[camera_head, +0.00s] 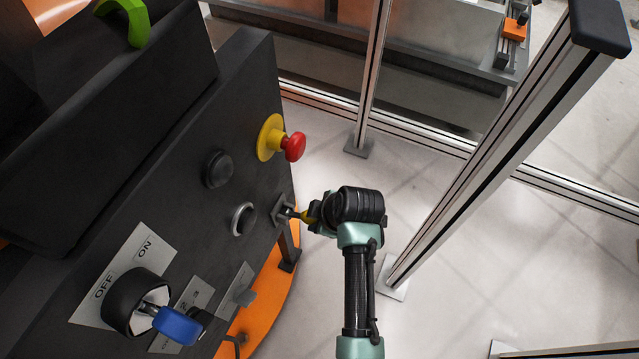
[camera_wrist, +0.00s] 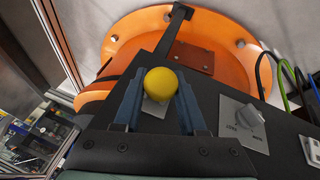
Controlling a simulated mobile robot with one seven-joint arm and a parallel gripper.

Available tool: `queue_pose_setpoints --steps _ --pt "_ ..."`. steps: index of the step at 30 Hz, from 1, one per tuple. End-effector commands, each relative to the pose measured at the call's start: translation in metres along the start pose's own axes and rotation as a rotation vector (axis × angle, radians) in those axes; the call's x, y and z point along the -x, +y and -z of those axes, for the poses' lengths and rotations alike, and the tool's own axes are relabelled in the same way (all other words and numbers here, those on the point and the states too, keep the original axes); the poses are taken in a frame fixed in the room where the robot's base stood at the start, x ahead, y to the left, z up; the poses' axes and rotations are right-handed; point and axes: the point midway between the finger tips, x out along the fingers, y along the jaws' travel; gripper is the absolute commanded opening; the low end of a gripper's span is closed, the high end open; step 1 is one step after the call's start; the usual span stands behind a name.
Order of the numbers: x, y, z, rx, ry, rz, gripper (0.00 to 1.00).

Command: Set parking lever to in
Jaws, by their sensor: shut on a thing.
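The parking lever shows as a short stem with a round yellow knob (camera_wrist: 160,84), on the edge area of the dark control panel. In the head view its yellow knob (camera_head: 308,217) is small and partly covered by my gripper (camera_head: 311,212), and its stem runs left to a small plate on the panel. In the wrist view the blue-grey fingers of my gripper (camera_wrist: 159,98) are on both sides of the knob and shut on it. The lever's base and any in or out marking are hidden or too small to read.
The panel (camera_head: 180,200) carries a red emergency button (camera_head: 293,146), a black button (camera_head: 217,169), a ring-shaped fitting (camera_head: 243,218) and an ON/OFF switch with a blue key (camera_head: 178,325). A grey rotary knob (camera_wrist: 252,117) is right of the lever. A metal frame post (camera_head: 475,170) stands right of my arm.

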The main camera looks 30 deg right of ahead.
Motion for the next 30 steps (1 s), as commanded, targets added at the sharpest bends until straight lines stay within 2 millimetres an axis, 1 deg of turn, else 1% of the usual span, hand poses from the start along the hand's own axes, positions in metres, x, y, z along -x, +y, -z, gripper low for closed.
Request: queue_pose_setpoints --steps 1,9,20,21,26,30 --pt "0.0045 0.0016 0.0024 0.001 -0.017 0.006 0.0" --pt "0.0039 0.0023 0.0037 0.008 -0.063 0.016 0.0" --pt "0.0035 0.0024 0.0043 0.012 -0.066 0.017 0.0" --pt "0.0035 0.0024 0.0044 0.012 -0.066 0.017 0.42" --pt "0.0033 0.0023 0.0046 0.013 -0.065 0.017 0.7" --pt "0.0031 0.002 0.0046 0.012 -0.064 0.017 0.7"
